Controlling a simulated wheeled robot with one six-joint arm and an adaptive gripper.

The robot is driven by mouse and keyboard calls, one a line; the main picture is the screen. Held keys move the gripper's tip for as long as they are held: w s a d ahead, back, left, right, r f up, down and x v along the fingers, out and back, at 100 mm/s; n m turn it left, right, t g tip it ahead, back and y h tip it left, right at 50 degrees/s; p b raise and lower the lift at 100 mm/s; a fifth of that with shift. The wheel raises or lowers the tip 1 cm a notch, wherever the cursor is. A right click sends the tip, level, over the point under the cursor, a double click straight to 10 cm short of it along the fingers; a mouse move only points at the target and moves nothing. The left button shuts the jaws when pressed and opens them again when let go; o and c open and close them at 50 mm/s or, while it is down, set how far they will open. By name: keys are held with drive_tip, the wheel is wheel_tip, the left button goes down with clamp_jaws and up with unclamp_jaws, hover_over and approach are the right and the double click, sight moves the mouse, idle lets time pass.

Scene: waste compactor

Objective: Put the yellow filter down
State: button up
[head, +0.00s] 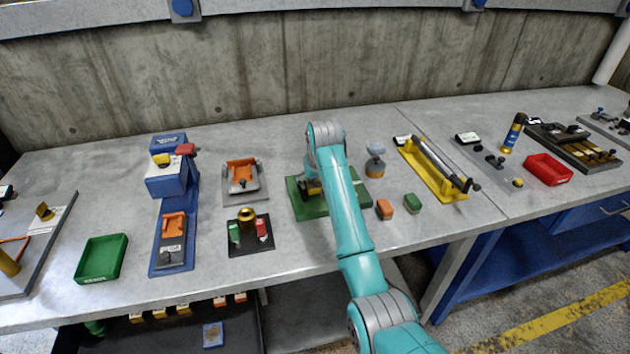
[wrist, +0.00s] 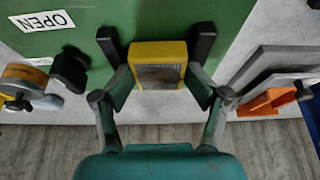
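The yellow filter (wrist: 158,53) is a small block with a yellow frame and a grey-brown face. In the wrist view it sits between the two dark finger pads of my gripper (wrist: 155,45), which close in on its left and right sides. A green fixture plate (wrist: 75,30) with an "OPEN" label lies behind it. In the head view my arm reaches over the green plate (head: 301,208) and mostly hides the gripper and filter. Whether the filter touches the plate cannot be told.
A black knob (wrist: 70,68) stands left of my gripper in the wrist view. Orange (head: 384,208) and green (head: 412,203) blocks lie right of the plate. A black tray (head: 250,247) and a grey fixture with an orange part (head: 241,174) stand left. Bare bench lies between the fixtures.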

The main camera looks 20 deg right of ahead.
drive_tip(key=shift+s+d+f, duration=0.1)
drive_tip(key=shift+d+f, duration=0.05)
drive_tip(key=shift+r, duration=0.3)
drive_tip(key=v, duration=1.2)
drive_tip(key=shift+r, duration=0.45)
